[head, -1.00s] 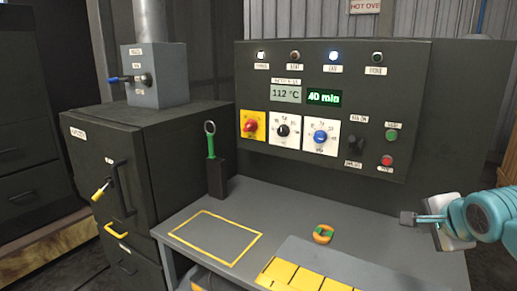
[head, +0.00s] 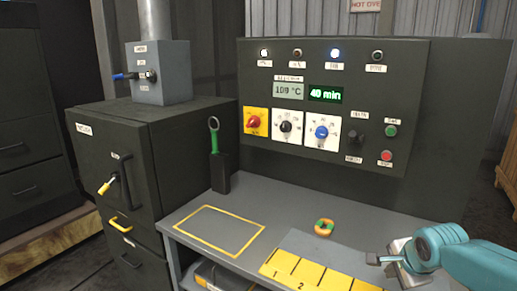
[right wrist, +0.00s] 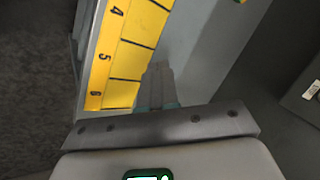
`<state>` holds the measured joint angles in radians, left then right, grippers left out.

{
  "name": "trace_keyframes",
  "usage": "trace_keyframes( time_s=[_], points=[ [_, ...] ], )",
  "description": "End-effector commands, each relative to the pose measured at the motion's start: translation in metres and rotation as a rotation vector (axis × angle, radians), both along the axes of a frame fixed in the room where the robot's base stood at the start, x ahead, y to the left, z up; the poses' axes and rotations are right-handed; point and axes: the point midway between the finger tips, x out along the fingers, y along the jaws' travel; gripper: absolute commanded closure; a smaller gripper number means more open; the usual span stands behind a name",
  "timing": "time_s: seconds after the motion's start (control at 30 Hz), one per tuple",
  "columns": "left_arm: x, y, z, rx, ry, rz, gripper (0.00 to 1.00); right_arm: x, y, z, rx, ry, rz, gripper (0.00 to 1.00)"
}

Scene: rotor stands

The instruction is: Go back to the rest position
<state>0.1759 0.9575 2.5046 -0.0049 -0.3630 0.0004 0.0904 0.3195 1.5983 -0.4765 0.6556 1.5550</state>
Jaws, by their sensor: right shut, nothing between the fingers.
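My right gripper (head: 372,260) is at the right of the head view, above the right end of the grey bench (head: 185,205). Its fingers are together with nothing between them. In the right wrist view the closed fingers (right wrist: 158,85) point toward the bench, beside a yellow numbered strip (right wrist: 130,50). My left gripper is not in the head view.
A small orange and green ring-like object (head: 324,227) lies on the bench. A green-handled tool (head: 214,140) stands in a dark holder. A control panel (head: 330,110) rises behind, and a dark cabinet (head: 110,150) stands left. The yellow-outlined area (head: 220,230) is empty.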

Motion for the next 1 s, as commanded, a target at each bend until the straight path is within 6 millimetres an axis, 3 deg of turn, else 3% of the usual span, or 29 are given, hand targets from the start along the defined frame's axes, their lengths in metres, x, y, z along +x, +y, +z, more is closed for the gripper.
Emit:
trace_keyframes(
  time_s=[0.17, 0.27, 0.4, 0.53, 0.6, 0.7, 0.8, 1.0],
  points=[
    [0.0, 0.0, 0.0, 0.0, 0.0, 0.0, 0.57, -0.021, 0.034, -0.094, 0.051, 0.174, 0.072, 1.0],
    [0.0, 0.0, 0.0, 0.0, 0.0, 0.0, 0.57, -0.05, 0.066, -0.165, 0.089, 0.294, 0.168, 1.0],
    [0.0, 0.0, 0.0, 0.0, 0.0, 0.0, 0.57, -0.114, 0.115, -0.253, 0.152, 0.436, 0.35, 1.0],
    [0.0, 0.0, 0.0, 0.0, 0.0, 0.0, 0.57, -0.194, 0.159, -0.316, 0.211, 0.527, 0.562, 1.0],
    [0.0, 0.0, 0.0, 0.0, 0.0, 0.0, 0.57, -0.244, 0.181, -0.339, 0.234, 0.546, 0.701, 1.0],
    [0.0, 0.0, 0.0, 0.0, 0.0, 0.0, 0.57, -0.301, 0.2, -0.352, 0.21, 0.505, 0.924, 1.0],
    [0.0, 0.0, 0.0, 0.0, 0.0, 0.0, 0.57, -0.308, 0.201, -0.35, 0.11, 0.397, 1.088, 1.0],
    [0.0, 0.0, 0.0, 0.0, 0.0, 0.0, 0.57, -0.288, 0.196, -0.351, -0.044, 0.262, 1.267, 1.0]
  ],
)
